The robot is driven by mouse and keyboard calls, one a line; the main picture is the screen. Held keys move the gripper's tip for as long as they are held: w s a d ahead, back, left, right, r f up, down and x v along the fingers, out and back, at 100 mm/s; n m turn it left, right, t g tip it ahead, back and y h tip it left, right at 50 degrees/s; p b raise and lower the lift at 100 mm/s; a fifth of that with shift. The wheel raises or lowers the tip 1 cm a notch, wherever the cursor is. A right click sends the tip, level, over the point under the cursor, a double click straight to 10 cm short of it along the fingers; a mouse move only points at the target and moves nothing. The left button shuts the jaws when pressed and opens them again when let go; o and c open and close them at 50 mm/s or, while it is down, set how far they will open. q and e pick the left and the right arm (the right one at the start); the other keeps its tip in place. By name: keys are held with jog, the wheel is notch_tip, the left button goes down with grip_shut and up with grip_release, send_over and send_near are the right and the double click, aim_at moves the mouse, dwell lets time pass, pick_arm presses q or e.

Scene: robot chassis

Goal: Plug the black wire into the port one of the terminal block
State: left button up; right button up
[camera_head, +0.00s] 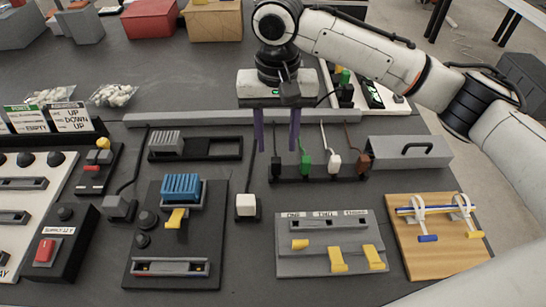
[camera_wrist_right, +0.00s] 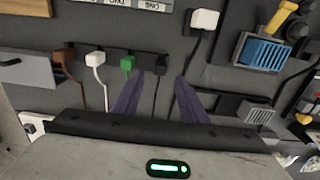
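The black wire's plug (camera_head: 277,164) stands at the left end of a dark holder strip (camera_head: 320,175); it also shows in the right wrist view (camera_wrist_right: 161,65). My right gripper (camera_head: 276,148) is open and empty. Its purple fingers are spread to either side of the black plug's line, and the plug shows past the fingertips (camera_wrist_right: 160,79) in the wrist view. I cannot tell how high they are above it. My left gripper is not in view.
Green (camera_head: 305,165), white (camera_head: 334,163) and brown (camera_head: 363,162) plugs share the strip beside the black one. Another white plug (camera_head: 246,205) is to the left. A blue-finned module (camera_head: 181,187) and a wooden board (camera_head: 438,258) flank the grey block.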

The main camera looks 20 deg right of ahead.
aim_at(276, 160)
jog(key=shift+s+f, duration=0.15)
jog(key=shift+f, duration=3.4)
grip_shut()
